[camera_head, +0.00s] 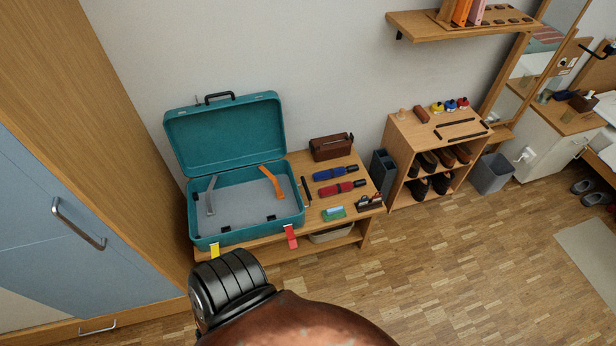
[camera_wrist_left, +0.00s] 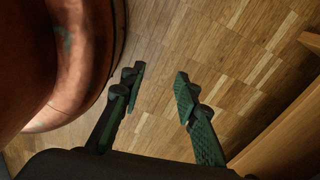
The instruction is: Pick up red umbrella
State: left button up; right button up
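A folded red umbrella (camera_head: 342,188) with a dark handle end lies on the wooden bench (camera_head: 297,163), to the right of the open teal suitcase (camera_head: 247,236). A folded blue umbrella (camera_head: 335,173) lies just behind it, close alongside. My left gripper (camera_wrist_left: 158,76) shows in the left wrist view with its two fingers apart and nothing between them, above the wood floor (camera_wrist_left: 235,60). The umbrella is not in that view. In the head view I cannot make out the left gripper's fingers. My right gripper is in neither view.
A brown case (camera_head: 331,147) stands behind the umbrellas. A thin black item (camera_head: 306,191) lies to their left, and small green and blue items (camera_head: 333,213) lie in front. A shoe shelf (camera_head: 398,140) and a grey bin (camera_head: 490,174) stand to the right. The floor (camera_head: 440,270) in front is clear.

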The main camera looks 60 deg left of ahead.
aim_at(340, 187)
jog(key=u, duration=1.55)
